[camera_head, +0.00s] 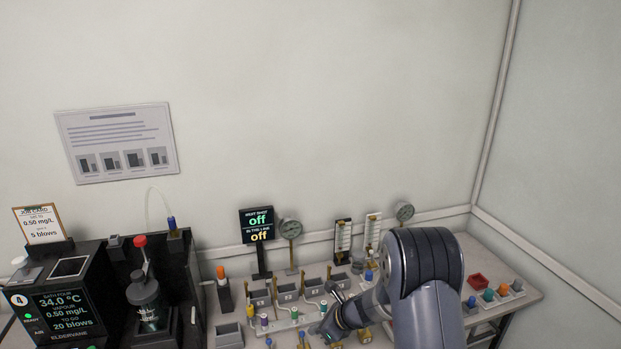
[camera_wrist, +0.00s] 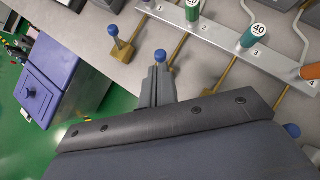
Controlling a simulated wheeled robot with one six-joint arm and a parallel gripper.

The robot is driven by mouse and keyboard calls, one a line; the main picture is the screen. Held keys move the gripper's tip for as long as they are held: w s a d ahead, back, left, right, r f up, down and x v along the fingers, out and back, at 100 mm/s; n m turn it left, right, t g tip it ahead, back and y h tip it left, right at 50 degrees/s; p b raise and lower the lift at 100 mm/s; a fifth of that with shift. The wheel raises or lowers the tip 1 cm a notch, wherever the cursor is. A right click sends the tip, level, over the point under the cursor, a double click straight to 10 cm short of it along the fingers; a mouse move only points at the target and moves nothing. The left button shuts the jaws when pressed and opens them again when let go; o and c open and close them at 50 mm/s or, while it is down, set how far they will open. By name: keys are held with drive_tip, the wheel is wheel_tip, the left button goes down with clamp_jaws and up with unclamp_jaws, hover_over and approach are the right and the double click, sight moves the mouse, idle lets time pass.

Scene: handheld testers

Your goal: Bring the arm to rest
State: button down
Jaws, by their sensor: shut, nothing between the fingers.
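My arm (camera_head: 430,275) reaches over the right part of the bench, bent down to the left. My gripper (camera_head: 322,327) is low over the bench front, in front of the grey numbered boxes. In the wrist view my gripper (camera_wrist: 158,74) is shut, its two grey fingers side by side with nothing between them. A blue ball knob (camera_wrist: 161,56) shows just beyond the fingertips; I cannot tell whether they touch it.
A numbered rail (camera_wrist: 215,38) with coloured cylinders lies close by. Another blue knob (camera_wrist: 113,31) stands to its left. Gauges (camera_head: 290,228) and a display (camera_head: 257,226) stand behind. A black bath unit (camera_head: 75,300) is at left.

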drive_tip(key=s+f+t+y+b, duration=0.1)
drive_tip(key=s+f+t+b, duration=0.1)
drive_tip(key=b, duration=0.6)
drive_tip(key=shift+s+f+n+b, duration=0.3)
drive_tip(key=shift+f+n+b, duration=0.1)
drive_tip(key=shift+f, duration=0.05)
drive_tip(key=b, duration=0.2)
drive_tip(key=s+f+t+b, duration=0.1)
drive_tip(key=b, duration=0.1)
drive_tip(key=shift+s+d+f, duration=0.15)
drive_tip(key=shift+f, duration=0.1)
drive_tip(key=b, duration=0.2)
drive_tip(key=shift+s+d+f+n+t+y+b, duration=0.1)
drive_tip(key=shift+s+f+n+t+y+b, duration=0.05)
drive_tip(key=shift+n+t+y+b, duration=0.2)
drive_tip(key=shift+s+d, duration=0.4)
drive_tip(key=shift+d, duration=0.3)
